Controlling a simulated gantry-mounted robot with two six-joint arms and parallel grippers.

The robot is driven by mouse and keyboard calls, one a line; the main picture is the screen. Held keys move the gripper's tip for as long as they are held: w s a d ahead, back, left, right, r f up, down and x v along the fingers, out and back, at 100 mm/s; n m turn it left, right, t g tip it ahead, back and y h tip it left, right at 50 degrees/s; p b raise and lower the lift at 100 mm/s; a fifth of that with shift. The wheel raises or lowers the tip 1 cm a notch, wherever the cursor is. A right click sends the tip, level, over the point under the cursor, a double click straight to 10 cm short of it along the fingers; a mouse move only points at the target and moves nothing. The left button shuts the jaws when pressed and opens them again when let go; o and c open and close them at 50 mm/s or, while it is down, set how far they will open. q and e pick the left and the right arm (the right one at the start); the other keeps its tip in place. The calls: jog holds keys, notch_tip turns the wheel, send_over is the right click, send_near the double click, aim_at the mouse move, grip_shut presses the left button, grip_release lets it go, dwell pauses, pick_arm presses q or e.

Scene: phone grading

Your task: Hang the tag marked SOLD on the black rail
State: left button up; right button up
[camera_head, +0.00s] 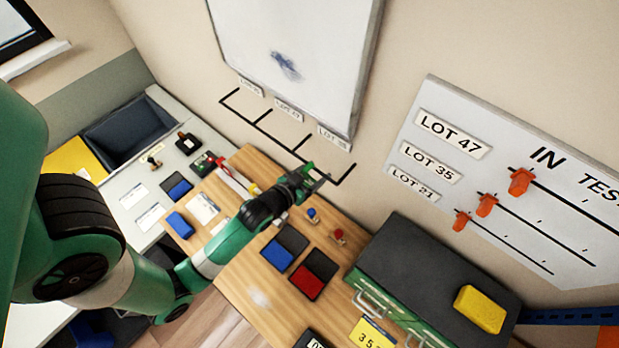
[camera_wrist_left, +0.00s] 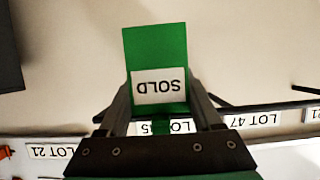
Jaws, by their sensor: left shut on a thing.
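My left gripper (camera_head: 303,184) is shut on a green tag (camera_wrist_left: 155,48) with a white SOLD label, which reads upside down in the left wrist view. In the head view the tag is small and partly hidden by the fingers. The black rail (camera_head: 275,138) runs along the wall under the whiteboard, with short black prongs. My left gripper is near the rail's right end. In the left wrist view the rail (camera_wrist_left: 275,107) passes behind the fingers. I cannot tell whether the tag touches it. My right gripper is not in view.
LOT labels (camera_head: 335,138) sit above the rail. The wooden table (camera_head: 258,297) below holds blue and red pads and small stamps. A green case with a dark top (camera_head: 420,265) stands at the right. A board with orange sliders (camera_head: 521,181) hangs on the right wall.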

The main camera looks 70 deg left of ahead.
pick_arm(q)
jog(key=shift+w+a+f+b, duration=0.3)
jog(key=shift+w+f+b, duration=0.2)
jog(key=shift+w+a+f+b, duration=0.3)
jog(key=shift+w+f+b, duration=0.15)
jog(key=shift+b, duration=0.05)
jog(key=o, duration=1.4)
jog(key=v, duration=1.1)
jog(key=shift+s+d+r, duration=0.1)
jog(key=shift+s+d, duration=0.05)
jog(key=shift+s, duration=0.15)
